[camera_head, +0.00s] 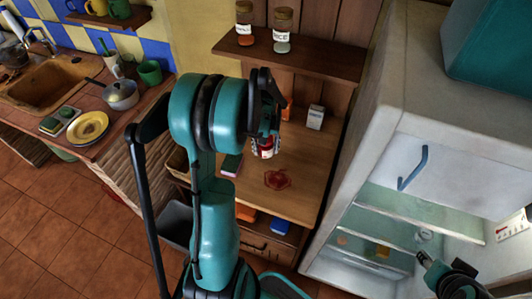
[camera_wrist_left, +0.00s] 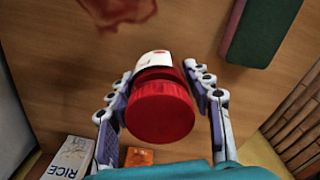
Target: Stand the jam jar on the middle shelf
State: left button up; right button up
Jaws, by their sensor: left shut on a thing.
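The jam jar (camera_head: 266,148) has a red lid and a pale label. My left gripper (camera_head: 266,132) is shut on it, above the wooden surface of the dresser (camera_head: 305,170). In the left wrist view the red lid of the jar (camera_wrist_left: 160,108) faces the camera between the two fingers. The dresser has an upper shelf (camera_head: 320,61), this middle surface and a lower level (camera_head: 268,237). My right gripper (camera_head: 440,270) is at the lower right, in front of the open fridge; its jaws are too unclear to judge.
A red stain (camera_head: 278,180) marks the middle surface. Two spice jars (camera_head: 283,30) stand above. The fridge (camera_head: 385,130) is close on the right.

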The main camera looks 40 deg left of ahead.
pick_arm(q)
jog(key=shift+f, duration=1.25)
jog(key=shift+b, duration=0.3)
jog(key=shift+f, duration=0.2)
jog(key=o, duration=1.5)
